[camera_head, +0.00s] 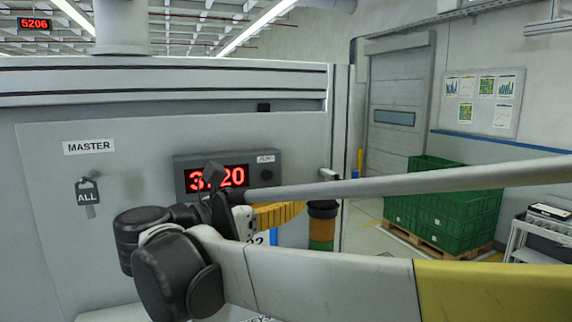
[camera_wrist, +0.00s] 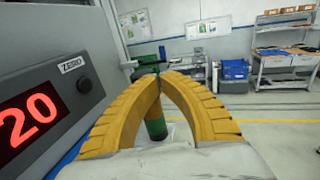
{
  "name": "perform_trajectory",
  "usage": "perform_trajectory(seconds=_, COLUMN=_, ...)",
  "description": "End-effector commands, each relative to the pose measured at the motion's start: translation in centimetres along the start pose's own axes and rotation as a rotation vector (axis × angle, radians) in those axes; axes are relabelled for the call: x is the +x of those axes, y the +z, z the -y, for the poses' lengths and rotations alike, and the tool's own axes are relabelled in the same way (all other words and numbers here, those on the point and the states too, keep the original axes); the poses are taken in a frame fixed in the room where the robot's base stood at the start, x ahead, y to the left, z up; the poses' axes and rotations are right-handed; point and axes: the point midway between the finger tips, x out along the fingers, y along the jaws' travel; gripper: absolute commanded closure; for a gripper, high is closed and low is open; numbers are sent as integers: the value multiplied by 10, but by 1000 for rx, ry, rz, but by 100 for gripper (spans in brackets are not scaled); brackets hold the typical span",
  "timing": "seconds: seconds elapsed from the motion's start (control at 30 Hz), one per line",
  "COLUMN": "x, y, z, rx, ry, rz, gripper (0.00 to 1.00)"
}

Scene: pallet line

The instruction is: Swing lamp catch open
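My gripper (camera_wrist: 160,78) has two yellow ribbed fingers whose tips meet, with nothing seen held between them. In the head view the gripper (camera_head: 303,207) points right, just below the red display and close to the lamp. The lamp (camera_head: 322,228) is an upright stack of dark, orange and green bands at the panel's right edge. In the wrist view its green part (camera_wrist: 156,129) shows between the fingers. A small dark part (camera_wrist: 149,60) lies behind the fingertips; I cannot tell whether it is the catch or whether they touch it.
A grey display box (camera_head: 182,178) reads 3.20 and has a ZERO knob (camera_head: 267,174). A tag marked ALL (camera_head: 88,191) hangs under a MASTER label (camera_head: 89,147). Green crates (camera_head: 445,208) stand on a pallet at the right. Open floor (camera_wrist: 275,137) lies beyond the lamp.

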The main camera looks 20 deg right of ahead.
Motion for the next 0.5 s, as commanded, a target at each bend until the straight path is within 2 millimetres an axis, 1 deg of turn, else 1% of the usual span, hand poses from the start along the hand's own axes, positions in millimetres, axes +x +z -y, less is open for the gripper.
perform_trajectory(seconds=0.07, x=4, y=3, z=0, rx=-7, ry=-4, rz=8, gripper=100)
perform_trajectory(seconds=0.17, x=16, y=2, z=0, rx=-7, ry=-4, rz=7, gripper=100)
perform_trajectory(seconds=0.27, x=35, y=2, z=1, rx=-6, ry=-6, rz=7, gripper=100)
perform_trajectory(seconds=0.5, x=88, y=3, z=1, rx=-5, ry=-6, rz=5, gripper=100)
